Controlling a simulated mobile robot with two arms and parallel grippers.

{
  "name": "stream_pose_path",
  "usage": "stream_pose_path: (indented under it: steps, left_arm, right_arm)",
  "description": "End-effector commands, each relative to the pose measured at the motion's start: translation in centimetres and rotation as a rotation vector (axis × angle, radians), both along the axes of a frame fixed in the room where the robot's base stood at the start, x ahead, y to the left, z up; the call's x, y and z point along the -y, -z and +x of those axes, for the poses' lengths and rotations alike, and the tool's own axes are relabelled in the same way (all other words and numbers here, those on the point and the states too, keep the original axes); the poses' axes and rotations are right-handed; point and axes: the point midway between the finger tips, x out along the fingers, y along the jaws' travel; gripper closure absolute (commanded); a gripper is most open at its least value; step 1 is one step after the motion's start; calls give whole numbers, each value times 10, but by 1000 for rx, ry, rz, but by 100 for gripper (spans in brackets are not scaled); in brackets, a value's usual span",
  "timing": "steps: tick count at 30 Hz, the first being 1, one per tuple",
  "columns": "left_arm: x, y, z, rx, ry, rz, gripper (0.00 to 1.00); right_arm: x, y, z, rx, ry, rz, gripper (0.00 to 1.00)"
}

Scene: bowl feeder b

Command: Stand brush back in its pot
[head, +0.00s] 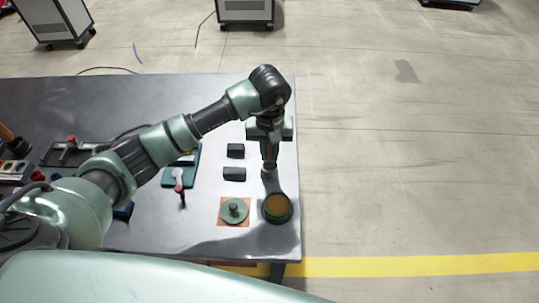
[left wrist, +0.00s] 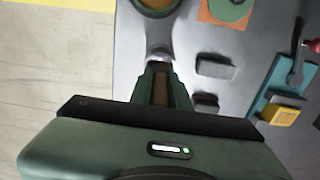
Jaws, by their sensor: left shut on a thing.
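My left gripper (head: 270,153) points down over the right part of the table and is shut on the brush (left wrist: 160,91). The brush's brown handle shows between the fingers in the left wrist view. A pale grey shape shows just past the fingertips; I cannot tell whether it is the brush's end or something on the table. The pot (head: 278,208), round and dark green with a yellow-brown inside, stands at the table's front right corner, nearer the front than the gripper. The left wrist view cuts it off at the top edge. The brush looks apart from the pot.
An orange mat (head: 223,221) with a green knobbed disc (head: 235,211) lies left of the pot. The table's right edge (head: 298,170) is close.

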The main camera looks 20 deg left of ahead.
Motion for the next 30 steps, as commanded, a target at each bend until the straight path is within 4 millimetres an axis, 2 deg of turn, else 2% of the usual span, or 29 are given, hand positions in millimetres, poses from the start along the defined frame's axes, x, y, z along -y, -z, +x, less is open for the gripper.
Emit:
stream_pose_path:
  steps: [3, 6, 18, 19, 21, 30]
  left_arm:
    - [1, 18, -1, -6, -2, -2, 100]
    - [0, 27, -1, -3, -1, -1, 100]
    - [0, 33, 0, 0, 0, 1, 100]
    - [0, 32, 0, 0, 0, 1, 79]
    - [0, 31, 0, -1, 0, 0, 60]
    - [0, 31, 0, -1, 0, 0, 60]
  right_arm:
    - [0, -7, 0, 0, 0, 0, 58]
    - [-1, -8, 0, 0, 0, 1, 58]
    - [-11, -2, -1, -1, -1, 13, 58]
    - [-11, -2, -1, -1, -1, 13, 58]
    - [-12, -4, -1, -1, -1, 14, 58]
    - [-10, -4, -1, 0, -2, 11, 58]
